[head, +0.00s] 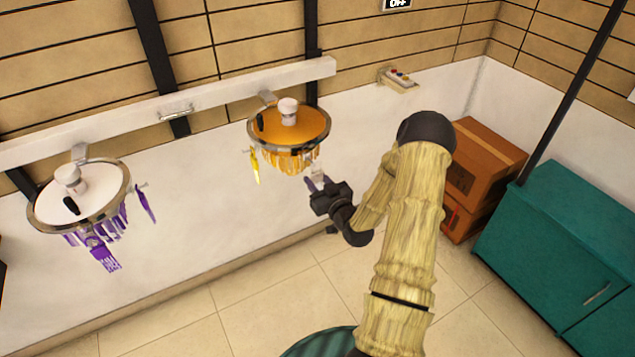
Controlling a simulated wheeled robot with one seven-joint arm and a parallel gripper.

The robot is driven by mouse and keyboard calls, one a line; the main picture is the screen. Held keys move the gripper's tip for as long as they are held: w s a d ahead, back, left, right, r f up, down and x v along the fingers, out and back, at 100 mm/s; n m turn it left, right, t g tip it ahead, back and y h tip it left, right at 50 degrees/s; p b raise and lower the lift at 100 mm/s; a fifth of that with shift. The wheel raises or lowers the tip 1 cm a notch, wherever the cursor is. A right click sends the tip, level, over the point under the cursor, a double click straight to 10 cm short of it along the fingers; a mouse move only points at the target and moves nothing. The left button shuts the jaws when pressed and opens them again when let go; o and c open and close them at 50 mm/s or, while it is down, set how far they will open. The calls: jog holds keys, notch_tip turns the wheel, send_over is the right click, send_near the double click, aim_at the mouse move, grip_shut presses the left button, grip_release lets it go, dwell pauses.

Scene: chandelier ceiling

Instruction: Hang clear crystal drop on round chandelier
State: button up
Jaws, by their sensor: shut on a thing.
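A round chandelier (318,121) with an orange top and a metal rim hangs from the white rail at the centre, with amber drops below its rim. A second round chandelier (103,190) with a white top and purple drops hangs at the left. My gripper (317,181) is just below and to the right of the orange chandelier's drops. It is shut on a small pale, clear-looking piece, the crystal drop (317,168), whose top is close to the chandelier's lower right edge. I cannot tell whether it touches the rim. The fingers partly hide it.
A white rail (220,90) on the wall carries both chandeliers. Cardboard boxes (486,160) and a green cabinet (560,260) stand at the right. A small panel with buttons (398,79) is on the wall. The tiled floor at lower left is clear.

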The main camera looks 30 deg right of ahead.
jog(key=shift+w+a, duration=0.1)
jog(key=shift+w, duration=0.45)
jog(key=shift+d, duration=0.25)
jog(key=shift+w+a, duration=0.35)
jog(key=shift+w, duration=0.1)
jog(key=shift+d, duration=0.1)
jog(key=shift+w+b, duration=0.5)
jog(key=shift+w, duration=0.3)
jog(key=shift+f, duration=0.2)
